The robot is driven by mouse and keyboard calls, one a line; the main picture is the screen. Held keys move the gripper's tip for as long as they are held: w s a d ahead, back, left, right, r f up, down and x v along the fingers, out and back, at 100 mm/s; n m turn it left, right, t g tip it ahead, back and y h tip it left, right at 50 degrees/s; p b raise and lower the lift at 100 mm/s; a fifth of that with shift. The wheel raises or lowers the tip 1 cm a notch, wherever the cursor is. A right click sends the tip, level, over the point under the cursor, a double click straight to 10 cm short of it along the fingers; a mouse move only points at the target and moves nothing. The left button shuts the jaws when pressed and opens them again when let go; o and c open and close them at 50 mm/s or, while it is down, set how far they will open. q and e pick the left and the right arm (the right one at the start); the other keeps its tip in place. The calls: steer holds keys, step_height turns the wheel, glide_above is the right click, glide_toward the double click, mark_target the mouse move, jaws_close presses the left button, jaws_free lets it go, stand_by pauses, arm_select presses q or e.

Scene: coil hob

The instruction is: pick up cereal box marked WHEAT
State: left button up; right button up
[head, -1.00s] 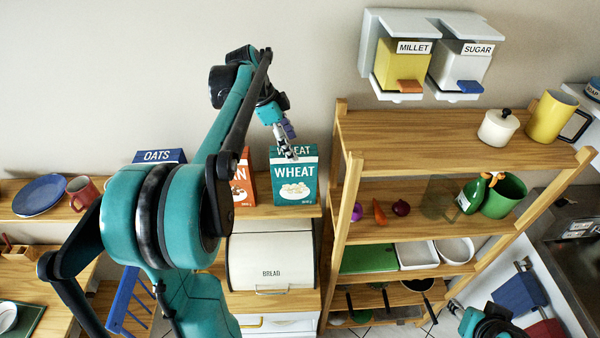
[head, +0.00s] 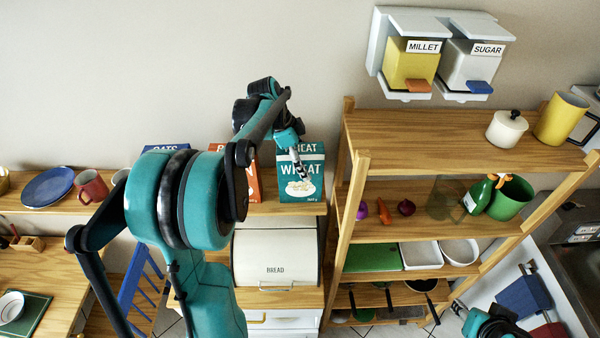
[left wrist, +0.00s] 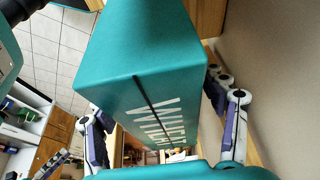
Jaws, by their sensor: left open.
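The teal cereal box marked WHEAT (head: 302,190) stands upright on the wooden wall shelf above the bread bin. My left gripper (head: 299,165) is in front of the upper part of the box in the head view and hides a little of it. In the left wrist view the WHEAT box (left wrist: 150,70) fills the middle. The fingers of my left gripper (left wrist: 165,130) are open, one on each side of the box. I cannot tell whether either finger touches it. A part of my right arm shows at the bottom right of the head view; its fingers are not clear.
An orange box (head: 254,181) stands close to the left of the WHEAT box, partly behind my arm. The OATS box (head: 165,149) is further left. A wooden rack (head: 440,140) rises close on the right. The bread bin (head: 275,258) is below.

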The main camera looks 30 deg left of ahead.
arm_select(q)
steer(key=shift+w+d+f, duration=0.15)
steer(key=shift+w+f, duration=0.1)
steer(key=shift+f, duration=0.2)
steer(key=shift+s, duration=0.15)
steer(key=shift+f+b, duration=0.2)
steer(key=shift+b, duration=0.1)
steer(key=c, duration=1.6)
steer(key=shift+r, duration=0.1)
